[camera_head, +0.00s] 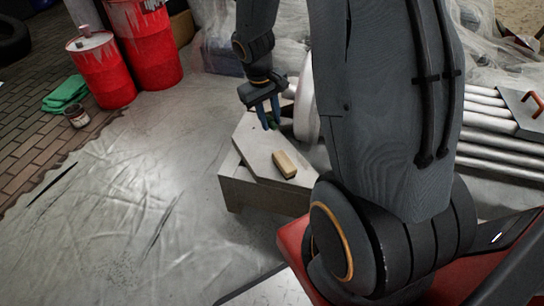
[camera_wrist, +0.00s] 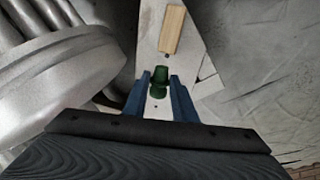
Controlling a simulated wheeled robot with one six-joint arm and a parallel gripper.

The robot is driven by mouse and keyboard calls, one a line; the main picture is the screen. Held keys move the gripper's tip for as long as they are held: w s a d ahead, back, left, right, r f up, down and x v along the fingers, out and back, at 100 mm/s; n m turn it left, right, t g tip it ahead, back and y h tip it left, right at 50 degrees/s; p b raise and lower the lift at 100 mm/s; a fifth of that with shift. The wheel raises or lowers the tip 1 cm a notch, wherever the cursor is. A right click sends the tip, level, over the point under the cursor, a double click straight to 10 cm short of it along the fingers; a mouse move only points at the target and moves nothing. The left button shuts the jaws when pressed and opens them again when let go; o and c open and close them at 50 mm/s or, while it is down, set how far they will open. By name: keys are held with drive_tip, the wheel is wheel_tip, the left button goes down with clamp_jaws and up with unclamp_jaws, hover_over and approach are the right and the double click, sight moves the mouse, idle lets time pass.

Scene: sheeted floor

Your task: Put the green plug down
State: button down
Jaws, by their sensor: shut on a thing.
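The green plug (camera_wrist: 159,80) shows in the wrist view between the two blue fingers of my gripper (camera_wrist: 160,92). My gripper is shut on it. In the head view my gripper (camera_head: 267,117) points down over the pale grey top of a low block-like bench (camera_head: 250,143), with a small bit of the green plug visible between the fingertips. I cannot tell whether the plug touches the surface. A wooden block (camera_head: 285,164) lies on the same top, nearer my base; the wrist view also shows it (camera_wrist: 173,29) beyond the plug.
A large round metal flange (camera_head: 306,98) stands close to the right of my gripper, with metal pipes (camera_head: 485,125) further right. Red drums (camera_head: 100,70) and a green cloth (camera_head: 66,94) are at the back left. The sheeted floor (camera_head: 120,210) at left is mostly clear.

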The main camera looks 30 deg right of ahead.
wheel_tip(320, 180, down, 4)
drive_tip(key=w+d+h+b, duration=0.1)
drive_tip(key=w+d+b, duration=0.1)
drive_tip(key=b, duration=0.5)
approach(272, 151)
drive_tip(key=x, duration=0.3)
drive_tip(key=d+x, duration=0.1)
drive_tip(key=x, duration=0.1)
drive_tip(key=shift+d+f, duration=0.15)
drive_tip(key=shift+f, duration=0.1)
drive_tip(key=shift+f, duration=0.15)
drive_tip(key=c, duration=1.8)
unclamp_jaws()
drive_tip(key=shift+o, duration=0.4)
